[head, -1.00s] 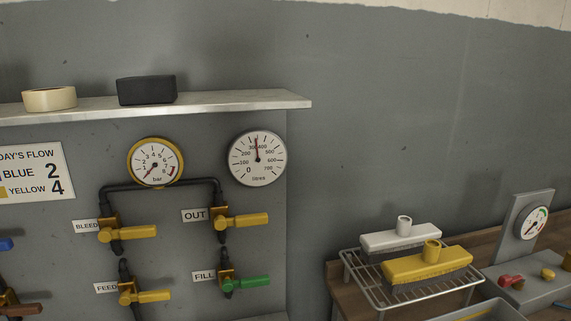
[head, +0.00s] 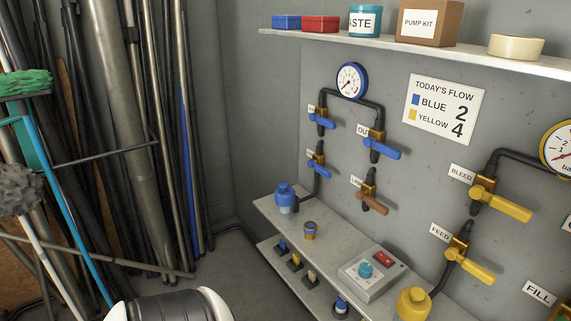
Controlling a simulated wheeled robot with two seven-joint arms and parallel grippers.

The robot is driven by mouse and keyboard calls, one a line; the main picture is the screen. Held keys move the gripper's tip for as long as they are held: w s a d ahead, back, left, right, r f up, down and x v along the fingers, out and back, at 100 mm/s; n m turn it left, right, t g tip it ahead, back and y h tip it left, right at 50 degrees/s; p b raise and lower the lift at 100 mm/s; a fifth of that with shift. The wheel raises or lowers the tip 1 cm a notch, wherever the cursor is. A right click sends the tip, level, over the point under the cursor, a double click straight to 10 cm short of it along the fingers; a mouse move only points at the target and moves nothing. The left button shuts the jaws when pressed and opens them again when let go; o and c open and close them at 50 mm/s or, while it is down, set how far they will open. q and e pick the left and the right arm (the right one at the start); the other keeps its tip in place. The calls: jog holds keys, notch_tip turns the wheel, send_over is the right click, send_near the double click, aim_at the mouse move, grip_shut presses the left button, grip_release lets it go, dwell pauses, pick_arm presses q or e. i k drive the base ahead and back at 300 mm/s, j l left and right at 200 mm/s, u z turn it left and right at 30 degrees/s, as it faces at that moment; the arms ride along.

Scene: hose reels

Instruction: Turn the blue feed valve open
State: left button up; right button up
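The blue feed valve (head: 319,166) is the lower-left one of the blue group in the head view. It is a brass body with a blue lever on a black pipe that runs down toward the shelf. The lever sticks out down and to the right, across the pipe. Its label (head: 309,154) is too small and partly covered to read. Above it is another blue-levered valve (head: 322,119). To the right is the blue OUT valve (head: 382,147), under the blue-rimmed gauge (head: 352,81). Neither of my grippers shows in the view.
A brown-levered valve (head: 372,198) sits below OUT. The yellow FEED valve (head: 470,262) and yellow BLEED valve (head: 500,202) are farther right. A lower shelf (head: 330,253) holds a blue bottle (head: 285,197) and a switch box (head: 371,275). Pipes and poles lean at left.

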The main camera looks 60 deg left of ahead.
aim_at(312, 163)
jog(key=k+u, duration=0.1)
jog(key=u, duration=1.55)
